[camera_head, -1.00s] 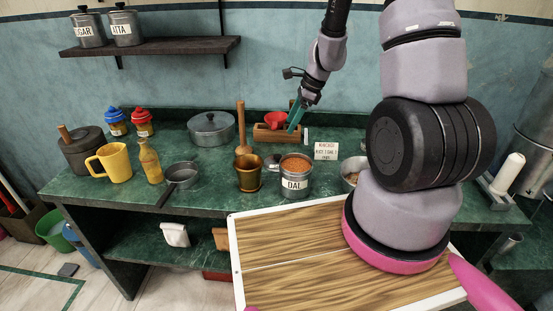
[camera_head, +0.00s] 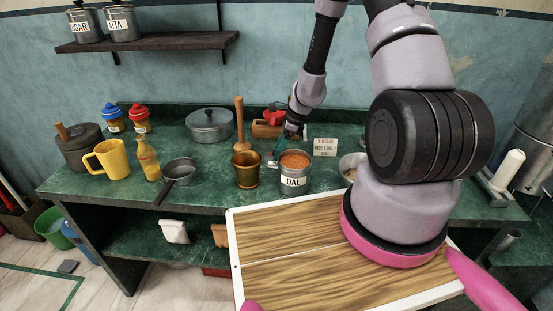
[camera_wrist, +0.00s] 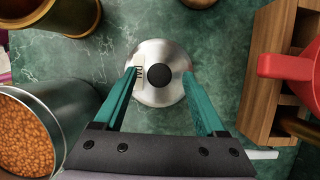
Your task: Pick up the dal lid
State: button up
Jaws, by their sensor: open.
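The dal lid (camera_wrist: 160,98) is a round silver disc with a black knob (camera_wrist: 158,76), lying on the green counter in the wrist view. My gripper (camera_wrist: 163,75) is open, with its teal fingers on either side of the knob and over the lid. The knob is between the fingers and appears apart from both. In the head view my gripper (camera_head: 275,158) is low behind the dal canister (camera_head: 294,181), and the lid is mostly hidden there. The canister is open and full of orange-brown lentils; it also shows at the left of the wrist view (camera_wrist: 62,108).
A brass mortar (camera_head: 247,178) with a wooden pestle stands left of the canister. A pot (camera_head: 209,127) stands behind. A small sign (camera_head: 325,147) stands to the right.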

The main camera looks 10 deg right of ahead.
jog(key=shift+a+f, duration=0.15)
jog(key=shift+f, duration=0.2)
grip_shut()
jog(key=shift+r, duration=0.15)
